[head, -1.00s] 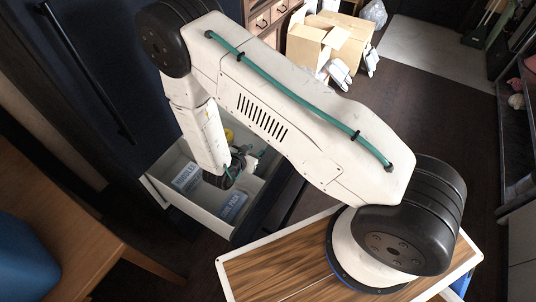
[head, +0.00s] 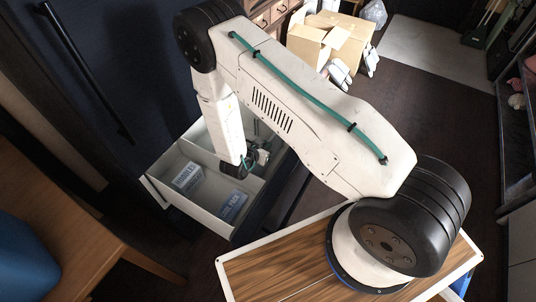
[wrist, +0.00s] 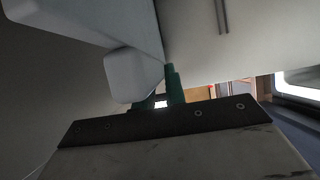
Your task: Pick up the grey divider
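The open drawer (head: 160,199) holds a pale grey divider (head: 197,153) that runs across it between the compartments. My forearm covers the middle of the divider. My gripper (head: 262,157) hangs low at the drawer, close to the right part of the divider; whether it touches is not clear. In the wrist view, the green fingers of my gripper (wrist: 160,98) stand apart with a bright gap between them. A pale block (wrist: 133,76) partly covers the left finger. I see nothing clearly held.
A box marked noodles (head: 187,176) and a blue ice pack (head: 233,206) lie in the near compartments. A dark cabinet front (head: 90,70) is at the left. Cardboard boxes (head: 325,38) stand at the back on the floor.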

